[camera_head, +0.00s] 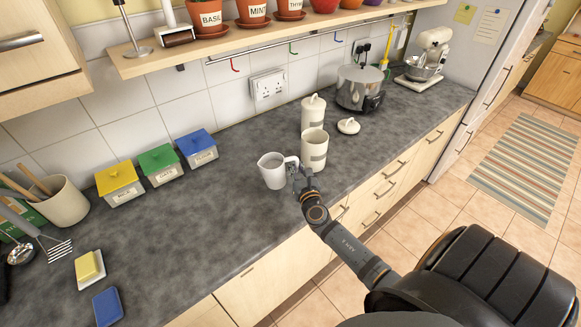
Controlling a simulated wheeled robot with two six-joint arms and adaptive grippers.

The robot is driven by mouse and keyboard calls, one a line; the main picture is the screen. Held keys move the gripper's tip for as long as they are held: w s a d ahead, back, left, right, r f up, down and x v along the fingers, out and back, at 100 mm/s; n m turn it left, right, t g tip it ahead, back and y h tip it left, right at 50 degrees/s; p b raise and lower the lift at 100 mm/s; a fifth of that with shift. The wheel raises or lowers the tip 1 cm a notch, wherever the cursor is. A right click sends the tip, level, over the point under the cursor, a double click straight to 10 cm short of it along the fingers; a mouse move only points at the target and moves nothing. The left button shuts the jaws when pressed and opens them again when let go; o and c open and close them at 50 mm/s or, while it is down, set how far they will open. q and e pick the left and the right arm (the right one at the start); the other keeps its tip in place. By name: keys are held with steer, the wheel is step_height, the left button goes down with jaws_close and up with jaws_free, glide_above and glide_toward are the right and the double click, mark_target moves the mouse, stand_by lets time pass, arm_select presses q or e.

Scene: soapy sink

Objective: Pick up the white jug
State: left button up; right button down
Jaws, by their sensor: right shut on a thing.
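The white jug (272,171) is on or just above the grey countertop (215,225), near the middle of the view; I cannot tell if its base touches. It looks upright, with its handle on the right side. My right gripper (296,172) is at that handle and shut on it. The fingertips are small and partly hidden against the handle. My left gripper is not in view.
A white canister (314,150) stands close to the right of the jug, with a lidded one (313,113) behind it. A loose lid (348,126) and a slow cooker (360,88) are further right. Yellow (119,184), green (160,165) and blue (197,149) boxes stand left.

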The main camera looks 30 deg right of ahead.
arm_select(q)
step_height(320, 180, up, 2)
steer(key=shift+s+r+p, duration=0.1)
steer(key=shift+p, duration=0.4)
arm_select(e)
steer(key=s+d+r, duration=0.3)
steer(key=s+r, duration=0.5)
steer(key=s, duration=0.3)
steer(key=shift+s, duration=0.25)
